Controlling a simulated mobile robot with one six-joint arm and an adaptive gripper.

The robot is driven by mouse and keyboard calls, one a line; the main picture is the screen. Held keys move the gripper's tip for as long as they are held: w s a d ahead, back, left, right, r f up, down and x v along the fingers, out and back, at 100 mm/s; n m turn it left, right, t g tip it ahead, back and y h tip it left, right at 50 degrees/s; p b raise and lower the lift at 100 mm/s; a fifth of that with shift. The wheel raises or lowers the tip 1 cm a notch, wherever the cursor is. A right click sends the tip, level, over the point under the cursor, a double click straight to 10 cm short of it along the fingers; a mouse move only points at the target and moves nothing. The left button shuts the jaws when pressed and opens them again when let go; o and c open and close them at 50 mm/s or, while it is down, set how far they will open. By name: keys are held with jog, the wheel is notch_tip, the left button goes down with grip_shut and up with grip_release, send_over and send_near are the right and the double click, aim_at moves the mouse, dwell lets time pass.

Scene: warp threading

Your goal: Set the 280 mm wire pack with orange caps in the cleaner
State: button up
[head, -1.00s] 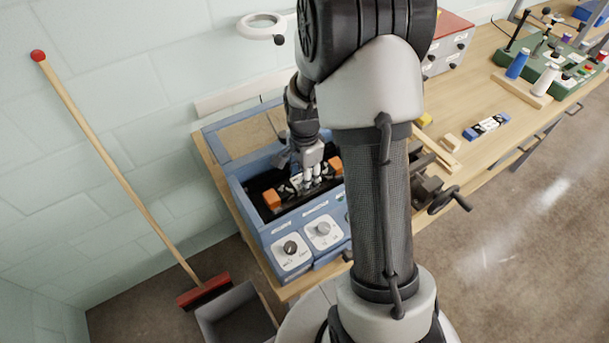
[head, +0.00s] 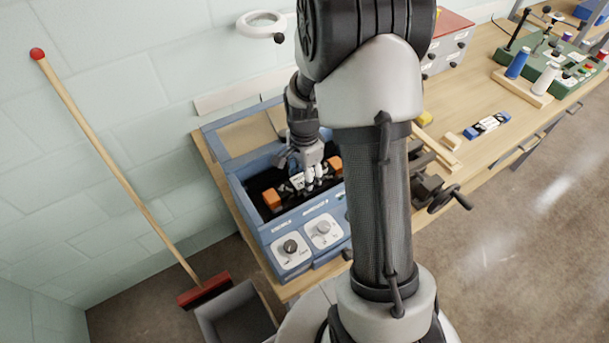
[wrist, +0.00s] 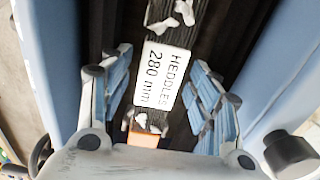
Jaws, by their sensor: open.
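The wire pack with orange caps lies inside the blue cleaner (head: 236,190). Its left orange cap (head: 271,199) and right orange cap (head: 335,164) show in the head view. In the wrist view its white label (wrist: 164,77) reads "HEDDLES 280 mm", with part of an orange cap (wrist: 143,137) below. My gripper (head: 312,180) reaches down into the cleaner over the middle of the pack. In the wrist view my gripper (wrist: 165,95) is open, its fingers on both sides of the pack with gaps to it. The pack's underside is hidden.
Two dials (head: 291,249) are on the cleaner's front. A blue-ended pack (head: 487,125) lies on the bench (head: 480,80) to the right. A crank handle (head: 450,197) is right of my arm. A broom (head: 120,170) leans at the wall beside a grey bin (head: 232,310).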

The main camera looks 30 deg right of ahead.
notch_tip(320, 180, up, 12)
dwell(0.5)
jog(key=shift+r, duration=0.1)
jog(key=s+a+r+n+t, duration=0.2)
jog(key=s+a+r+n, duration=0.5)
jog(key=s+r+n, duration=0.15)
jog(key=s+a+r+n+t, duration=0.1)
jog(key=s+a+n, duration=0.1)
jog(key=s+n, duration=0.2)
jog(key=s+a+r+n+t+b, duration=0.1)
jog(key=s+a+n, duration=0.2)
jog(key=s+n, duration=0.2)
jog(key=shift+s+a+t, duration=0.2)
jog(key=shift+s+t, duration=0.1)
jog(key=shift+s, duration=0.8)
jog(key=shift+r, duration=0.1)
jog(key=shift+c, duration=0.5)
